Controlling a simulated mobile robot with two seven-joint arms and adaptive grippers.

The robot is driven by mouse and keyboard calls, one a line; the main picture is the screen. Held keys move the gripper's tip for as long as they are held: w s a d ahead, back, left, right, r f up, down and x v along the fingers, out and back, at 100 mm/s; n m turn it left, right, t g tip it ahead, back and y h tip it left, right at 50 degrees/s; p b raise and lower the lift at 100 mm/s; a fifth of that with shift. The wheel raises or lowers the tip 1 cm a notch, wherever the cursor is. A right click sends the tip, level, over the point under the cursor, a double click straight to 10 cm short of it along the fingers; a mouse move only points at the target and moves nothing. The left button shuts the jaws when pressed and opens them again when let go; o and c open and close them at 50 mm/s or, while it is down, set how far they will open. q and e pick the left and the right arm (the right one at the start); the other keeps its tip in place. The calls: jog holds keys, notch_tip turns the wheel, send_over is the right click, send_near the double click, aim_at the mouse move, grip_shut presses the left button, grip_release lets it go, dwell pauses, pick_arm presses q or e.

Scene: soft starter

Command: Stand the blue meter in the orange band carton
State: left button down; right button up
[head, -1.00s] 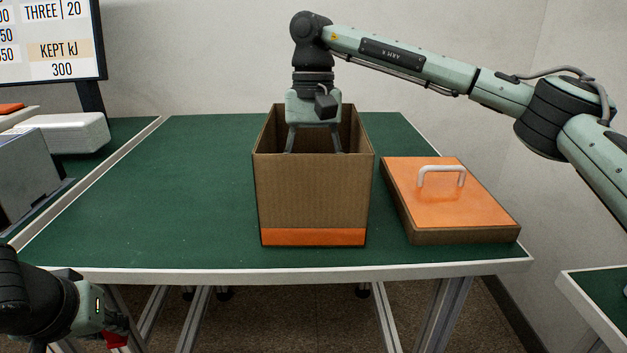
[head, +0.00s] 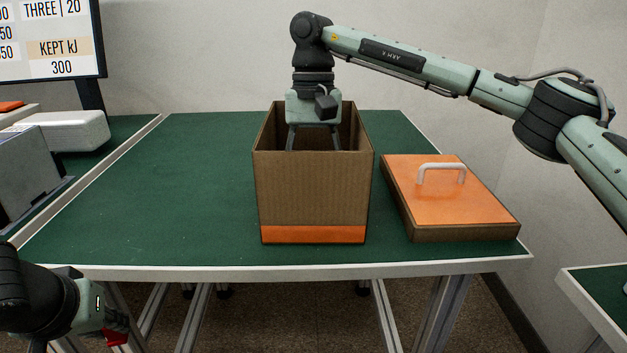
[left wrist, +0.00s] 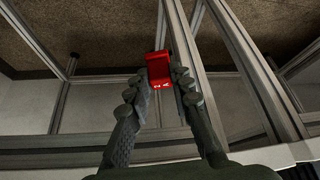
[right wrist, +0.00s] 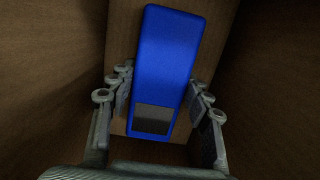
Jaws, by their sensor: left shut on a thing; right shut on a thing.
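The orange band carton (head: 312,195) stands open on the green table, its orange strip low on the front wall. My right gripper (head: 314,143) reaches down into it from above, its fingertips hidden behind the front wall in the head view. In the right wrist view the blue meter (right wrist: 168,60), with a grey window near one end, is between the fingers of my right gripper (right wrist: 155,95), which is shut on it inside the carton. I cannot tell whether the meter touches the carton floor. My left gripper (left wrist: 158,75) is shut on a small red object (left wrist: 159,68) below table height.
An orange-topped lid (head: 450,190) with a white handle lies right of the carton. The green table (head: 170,190) is clear left of it. A grey box (head: 25,175), a white case (head: 65,130) and a screen (head: 50,40) are at the far left.

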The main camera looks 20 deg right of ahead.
jog(key=o, duration=1.5)
jog(key=shift+o, duration=0.2)
notch_tip(320, 180, up, 12)
jog(key=w, duration=0.1)
jog(key=shift+w+d, duration=0.25)
jog(key=shift+w, duration=0.1)
jog(key=shift+f, duration=0.1)
